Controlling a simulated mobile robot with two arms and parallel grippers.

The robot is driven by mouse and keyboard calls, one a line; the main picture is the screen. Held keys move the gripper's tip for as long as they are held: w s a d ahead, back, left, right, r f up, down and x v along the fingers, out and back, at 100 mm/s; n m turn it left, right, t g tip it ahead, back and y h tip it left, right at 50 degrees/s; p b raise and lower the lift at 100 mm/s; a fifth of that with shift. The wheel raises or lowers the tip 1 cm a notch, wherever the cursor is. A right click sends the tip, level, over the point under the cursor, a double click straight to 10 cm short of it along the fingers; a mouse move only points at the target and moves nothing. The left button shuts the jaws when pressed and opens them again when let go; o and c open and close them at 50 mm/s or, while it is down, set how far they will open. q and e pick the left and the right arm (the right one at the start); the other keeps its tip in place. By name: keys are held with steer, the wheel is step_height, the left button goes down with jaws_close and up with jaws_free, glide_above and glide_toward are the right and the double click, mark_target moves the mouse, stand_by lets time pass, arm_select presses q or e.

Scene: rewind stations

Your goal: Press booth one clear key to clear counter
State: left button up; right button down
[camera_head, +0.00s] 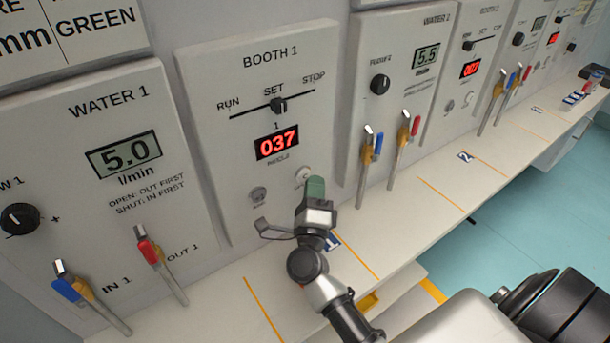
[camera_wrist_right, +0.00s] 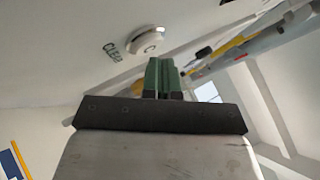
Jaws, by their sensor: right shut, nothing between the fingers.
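The Booth 1 panel (camera_head: 266,75) has a red counter display (camera_head: 277,142) reading 037. Below it are a grey key (camera_head: 258,194) on the left and the pale round clear key (camera_head: 302,174) on the right. My right gripper (camera_head: 316,186) has green fingers, shut and empty, just right of the clear key and partly over its lower edge. In the right wrist view the clear key (camera_wrist_right: 150,45), beside the word CLEAR, shows just beyond the fingertips (camera_wrist_right: 160,66). I cannot tell whether they touch. My left gripper is not in view.
The slider (camera_head: 278,105) on Booth 1 stands near SET. The Water 1 panel (camera_head: 122,155) is on the left, with blue and red valve levers. Water 2 valves (camera_head: 370,165) stand right of my gripper. A pale ledge (camera_head: 420,210) with orange lines runs below.

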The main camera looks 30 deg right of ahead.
steer(key=shift+w, duration=0.35)
stand_by(0.6)
steer(key=shift+s, duration=0.8)
steer(key=shift+s+d+p, duration=0.2)
steer(key=shift+s+p, duration=0.2)
steer(key=shift+s, duration=2.05)
